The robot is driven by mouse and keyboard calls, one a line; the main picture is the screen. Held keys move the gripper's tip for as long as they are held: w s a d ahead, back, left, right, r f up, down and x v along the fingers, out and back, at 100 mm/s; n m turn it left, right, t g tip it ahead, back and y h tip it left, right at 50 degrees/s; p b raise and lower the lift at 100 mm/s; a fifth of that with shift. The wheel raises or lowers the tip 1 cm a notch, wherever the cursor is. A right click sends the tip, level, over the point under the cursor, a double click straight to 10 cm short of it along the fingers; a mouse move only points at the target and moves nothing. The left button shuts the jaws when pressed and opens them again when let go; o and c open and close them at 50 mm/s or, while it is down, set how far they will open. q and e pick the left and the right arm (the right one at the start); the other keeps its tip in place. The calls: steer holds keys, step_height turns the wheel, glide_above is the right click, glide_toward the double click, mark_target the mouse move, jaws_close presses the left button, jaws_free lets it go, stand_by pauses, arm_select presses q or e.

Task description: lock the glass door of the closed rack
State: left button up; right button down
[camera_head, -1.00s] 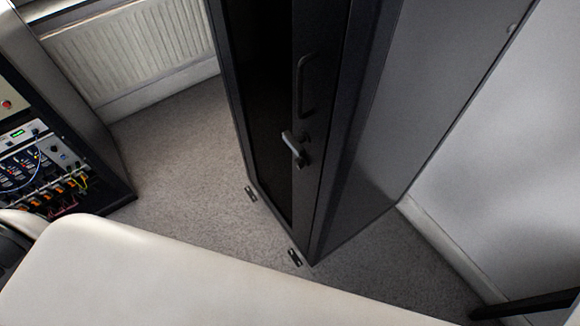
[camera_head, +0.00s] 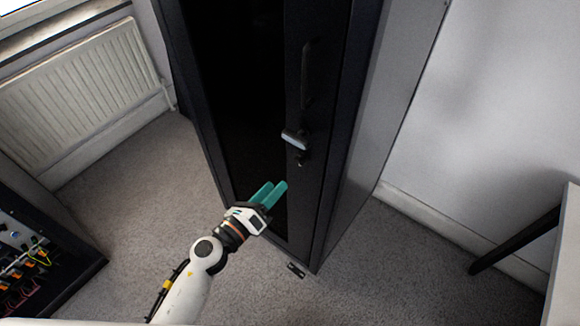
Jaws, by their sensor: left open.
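The closed rack is a tall black cabinet with a dark glass door (camera_head: 235,95). On the door's right frame sit a long black bar handle (camera_head: 307,75) and, below it, a small grey lock lever (camera_head: 294,139) with a dark piece under it. The lever lies roughly crosswise, pointing left. My left gripper (camera_head: 274,190), with teal fingers, is open and empty in front of the lower door, below and left of the lever and apart from it. My right gripper is not in view.
A white radiator (camera_head: 75,95) is on the wall at the left. An open rack with cables (camera_head: 30,250) stands at the lower left. A table with a black leg (camera_head: 515,240) is at the right. Grey carpet (camera_head: 140,190) lies free before the rack.

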mark_target(297, 163)
arm_select(q)
steer(key=x, duration=0.7)
steer(key=shift+w+d, duration=0.1)
steer(key=shift+w, duration=0.15)
steer(key=shift+w+d+p, duration=0.3)
steer(key=shift+w, duration=0.1)
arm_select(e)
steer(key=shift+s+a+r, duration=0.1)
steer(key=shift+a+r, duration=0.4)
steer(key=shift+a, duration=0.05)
arm_select(q)
steer(key=c, duration=1)
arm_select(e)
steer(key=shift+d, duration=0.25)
